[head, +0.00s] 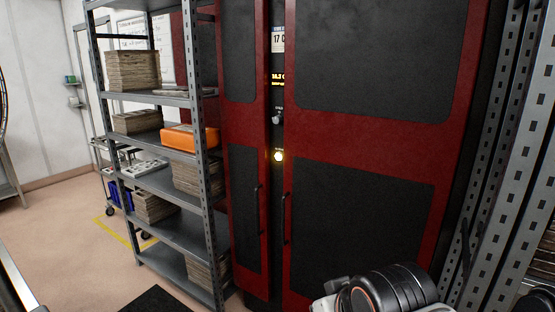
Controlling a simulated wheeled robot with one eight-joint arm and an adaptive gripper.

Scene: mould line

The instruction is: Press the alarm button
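A small round button (278,156) glows pale yellow on the narrow dark strip between the two red-and-black cabinet doors. I cannot read its label, so I cannot tell if it is the alarm button. A small grey knob or switch (278,118) sits above it on the same strip, below a small display (278,78) with yellow lettering. Part of my arm shows at the bottom right, in front of the cabinet and well below the button. My gripper's fingers are not in view.
A grey metal shelf (180,234) with stacks of boards and an orange case (189,138) stands left of the red cabinet (385,143). A perforated metal rack (500,170) stands at the right. Open floor (60,235) lies at the left.

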